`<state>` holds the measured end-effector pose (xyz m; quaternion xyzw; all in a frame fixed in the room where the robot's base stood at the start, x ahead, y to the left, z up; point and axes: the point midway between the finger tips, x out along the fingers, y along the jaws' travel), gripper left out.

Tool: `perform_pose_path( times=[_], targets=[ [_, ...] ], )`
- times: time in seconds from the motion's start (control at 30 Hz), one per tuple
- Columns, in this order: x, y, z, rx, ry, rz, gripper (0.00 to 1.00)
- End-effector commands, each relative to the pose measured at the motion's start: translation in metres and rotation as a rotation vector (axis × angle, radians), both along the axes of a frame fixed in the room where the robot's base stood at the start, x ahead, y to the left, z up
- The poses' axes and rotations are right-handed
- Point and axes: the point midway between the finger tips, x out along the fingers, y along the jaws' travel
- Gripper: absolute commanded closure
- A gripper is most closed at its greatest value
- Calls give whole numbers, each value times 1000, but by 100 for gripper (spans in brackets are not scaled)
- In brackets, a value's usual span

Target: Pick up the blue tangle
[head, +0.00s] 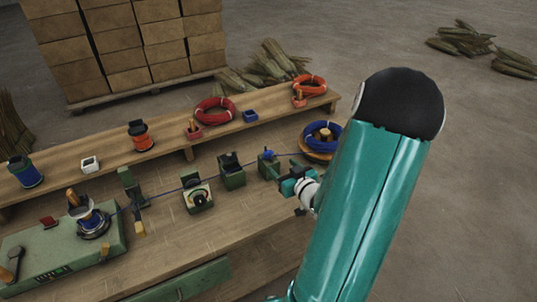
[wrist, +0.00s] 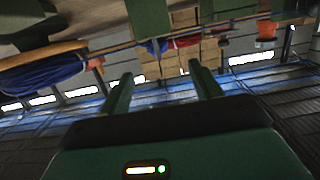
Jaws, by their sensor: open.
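A blue coil (head: 311,132), the only blue bundle I can make out, lies around a wooden post on a round wooden stand at the right of the bench. A thin blue line runs left from the coil's side across the bench devices. My gripper (head: 290,181) is just in front and left of the coil, apart from it. In the wrist view my gripper (wrist: 160,70) has its two green fingers spread, with nothing between them. That view is upside down, and the blue coil (wrist: 38,76) shows at its left. My arm hides the bench right of the gripper.
The wooden bench (head: 185,250) carries a green winding machine (head: 60,262) and several green guide blocks (head: 231,172). A raised back shelf (head: 165,155) holds a red coil (head: 213,100), an orange coil (head: 318,85) and small spools. Stacked boxes (head: 125,45) stand behind. Open floor lies to the right.

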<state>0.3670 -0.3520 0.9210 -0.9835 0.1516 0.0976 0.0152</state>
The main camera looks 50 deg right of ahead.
Motion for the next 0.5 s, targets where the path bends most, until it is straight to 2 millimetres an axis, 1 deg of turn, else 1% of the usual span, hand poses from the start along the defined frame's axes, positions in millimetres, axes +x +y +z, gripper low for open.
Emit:
perform_pose_path(
  times=[0.03,0.2,0.3,0.43,0.5],
  targets=[
    [11,-3,-3,2,-2,2,36],
    [39,-14,-9,1,1,1,36],
    [50,-18,-11,1,1,1,36],
    [57,-21,-13,0,1,-1,36],
    [64,-24,-15,1,2,-1,36]
  ],
)
